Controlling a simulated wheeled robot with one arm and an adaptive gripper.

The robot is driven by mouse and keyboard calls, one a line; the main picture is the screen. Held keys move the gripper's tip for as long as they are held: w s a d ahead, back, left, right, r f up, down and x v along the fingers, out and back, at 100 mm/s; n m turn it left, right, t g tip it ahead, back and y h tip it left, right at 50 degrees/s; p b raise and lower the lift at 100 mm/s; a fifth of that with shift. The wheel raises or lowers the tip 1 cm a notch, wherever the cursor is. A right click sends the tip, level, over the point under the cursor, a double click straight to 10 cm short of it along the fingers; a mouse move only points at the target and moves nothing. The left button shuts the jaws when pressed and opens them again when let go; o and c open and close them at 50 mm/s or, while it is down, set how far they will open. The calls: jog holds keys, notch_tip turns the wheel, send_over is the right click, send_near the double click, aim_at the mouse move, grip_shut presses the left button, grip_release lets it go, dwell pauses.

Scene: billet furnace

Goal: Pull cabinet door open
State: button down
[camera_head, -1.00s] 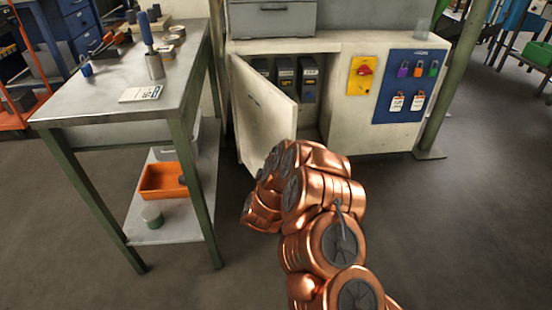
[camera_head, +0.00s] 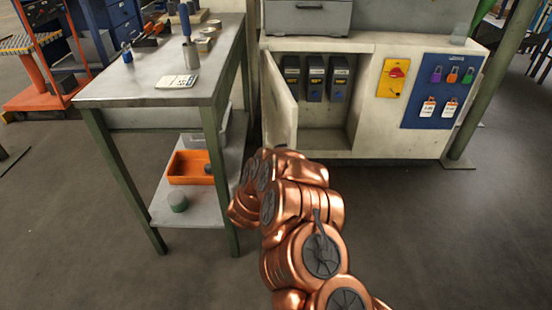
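The white cabinet (camera_head: 379,131) stands beyond my arm, with its door (camera_head: 280,103) hinged on the left side of the opening. The door stands wide open, swung out toward me and seen nearly edge-on. Several dark breaker units (camera_head: 314,78) show inside the open compartment. My copper arm reaches up from the bottom toward the lower part of the door. My gripper is not visible; the arm's far links hide that area, so I cannot tell whether it touches the door.
A metal workbench (camera_head: 125,86) with green legs stands close to the left of the door, with an orange bin (camera_head: 188,167) on its lower shelf. A yellow switch plate (camera_head: 392,78) and blue lockout board (camera_head: 441,89) are on the cabinet front. Floor at right is clear.

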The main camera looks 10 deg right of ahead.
jog(key=shift+r, duration=0.15)
jog(key=c, duration=1.2)
grip_release()
jog(key=v, duration=1.2)
jog(key=shift+c, duration=0.4)
